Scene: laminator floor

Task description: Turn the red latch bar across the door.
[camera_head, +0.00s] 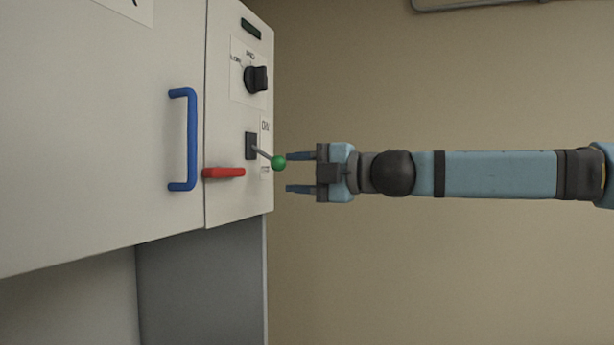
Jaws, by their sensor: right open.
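The red latch bar (224,172) lies level on the narrow control panel, its left end at the seam beside the white door (85,130). The door appears closed and carries a blue upright handle (192,140) just left of the seam. My right gripper (289,172) comes in from the right with its jaws open and empty. Its fingertips point left at about the bar's height in the picture, to the right of the bar and apart from it. My left gripper is not in view.
A lever with a green knob (278,163) sticks out from the panel, close to my right fingertips in the picture. Above it is a black dial (256,78). The beige wall (430,270) is behind, with clear space below my right arm.

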